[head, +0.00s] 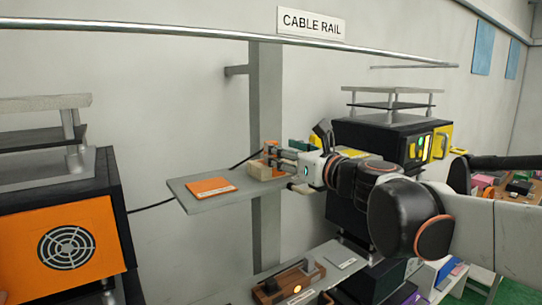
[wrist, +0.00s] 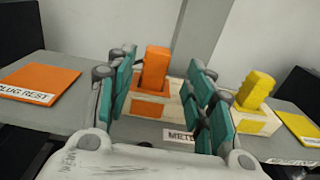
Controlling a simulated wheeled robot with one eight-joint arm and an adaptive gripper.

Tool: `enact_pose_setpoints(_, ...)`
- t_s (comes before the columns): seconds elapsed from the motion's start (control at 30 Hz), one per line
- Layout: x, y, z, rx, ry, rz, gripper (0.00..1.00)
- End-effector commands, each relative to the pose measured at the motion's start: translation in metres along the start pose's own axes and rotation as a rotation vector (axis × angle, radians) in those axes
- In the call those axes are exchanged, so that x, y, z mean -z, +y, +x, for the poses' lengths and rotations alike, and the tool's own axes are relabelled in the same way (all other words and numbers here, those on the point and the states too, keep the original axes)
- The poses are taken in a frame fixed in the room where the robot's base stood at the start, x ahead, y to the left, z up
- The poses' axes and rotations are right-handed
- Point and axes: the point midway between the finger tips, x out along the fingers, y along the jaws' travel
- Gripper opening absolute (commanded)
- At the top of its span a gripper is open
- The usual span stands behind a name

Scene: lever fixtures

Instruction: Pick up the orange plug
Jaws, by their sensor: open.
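The orange plug (wrist: 155,68) stands upright in a pale wooden holder (wrist: 150,107) with an orange front patch, in the wrist view. My gripper (wrist: 163,72) is open, with one teal finger to the left of the plug and the other to its right. Gaps show between the plug and both fingers, so it is not gripped. In the head view my gripper (head: 283,158) reaches in from the right over the shelf (head: 220,201), and the plug is small and partly hidden behind it.
An orange pad (wrist: 40,82) labelled PLUG REST lies left on the shelf. A yellow plug (wrist: 256,90) in a similar holder stands close to the right finger, with a yellow pad (wrist: 300,127) beyond. A black cable (head: 152,206) runs left to an orange-fronted cabinet (head: 92,215).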

Motion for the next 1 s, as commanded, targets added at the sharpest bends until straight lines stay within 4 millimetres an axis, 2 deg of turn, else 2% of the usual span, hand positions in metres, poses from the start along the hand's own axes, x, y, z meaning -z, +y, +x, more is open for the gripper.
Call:
enact_pose_setpoints(0.13,0.002,0.001,0.009,-0.001,0.000,-0.001,0.48)
enact_pose_setpoints(0.47,0.008,0.006,0.048,-0.001,0.000,-0.001,0.48)
enact_pose_setpoints(0.77,0.009,0.005,0.053,0.000,0.000,-0.001,0.48)
enact_pose_setpoints(0.8,0.009,0.005,0.053,0.000,0.000,-0.001,0.46)
enact_pose_setpoints(1.0,0.009,0.005,0.053,0.000,0.000,-0.001,0.01)
